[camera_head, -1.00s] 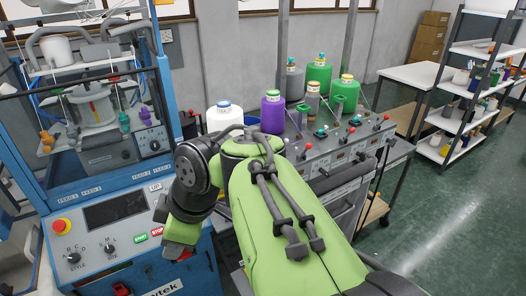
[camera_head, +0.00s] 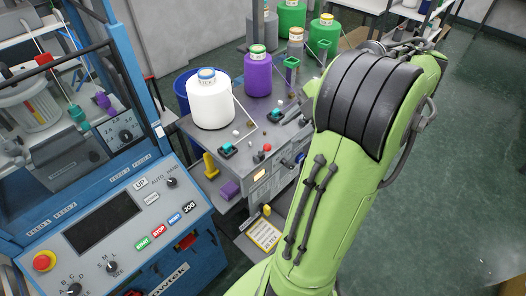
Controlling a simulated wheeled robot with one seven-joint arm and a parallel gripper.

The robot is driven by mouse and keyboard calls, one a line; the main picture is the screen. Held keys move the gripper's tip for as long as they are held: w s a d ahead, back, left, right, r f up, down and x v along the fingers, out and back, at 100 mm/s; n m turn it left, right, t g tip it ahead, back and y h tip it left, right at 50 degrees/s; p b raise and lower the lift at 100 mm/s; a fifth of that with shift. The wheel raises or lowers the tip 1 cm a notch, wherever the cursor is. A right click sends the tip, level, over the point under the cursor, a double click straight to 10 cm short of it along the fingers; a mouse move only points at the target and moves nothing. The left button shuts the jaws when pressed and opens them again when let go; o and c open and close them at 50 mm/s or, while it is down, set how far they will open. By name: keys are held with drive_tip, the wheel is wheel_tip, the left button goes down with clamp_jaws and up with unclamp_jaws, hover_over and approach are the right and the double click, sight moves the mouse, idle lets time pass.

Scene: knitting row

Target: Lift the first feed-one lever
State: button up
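The blue knitting machine (camera_head: 160,195) stands at the left, with faint feed labels (camera_head: 65,208) along its front rail. I cannot tell which part is the first feed-one lever. Small knobbed parts stand on the grey bench top beside it: one teal (camera_head: 226,149), one red (camera_head: 267,148) and one white (camera_head: 236,132). A yellow upright piece (camera_head: 211,166) is at the bench's near left corner. My green arm fills the right middle and hides part of the bench. My gripper is not visible.
A white yarn cone (camera_head: 210,103) and a purple one (camera_head: 257,76) stand on the bench, with green cones (camera_head: 291,20) farther back. The control panel (camera_head: 115,230) has a red emergency button (camera_head: 43,262). Green floor (camera_head: 470,180) is clear at right.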

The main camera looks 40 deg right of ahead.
sight(261, 153)
drive_tip(key=b+x, duration=0.5)
drive_tip(key=x, duration=0.9)
drive_tip(key=shift+w+r, duration=0.1)
clamp_jaws()
drive_tip(key=shift+r, duration=0.1)
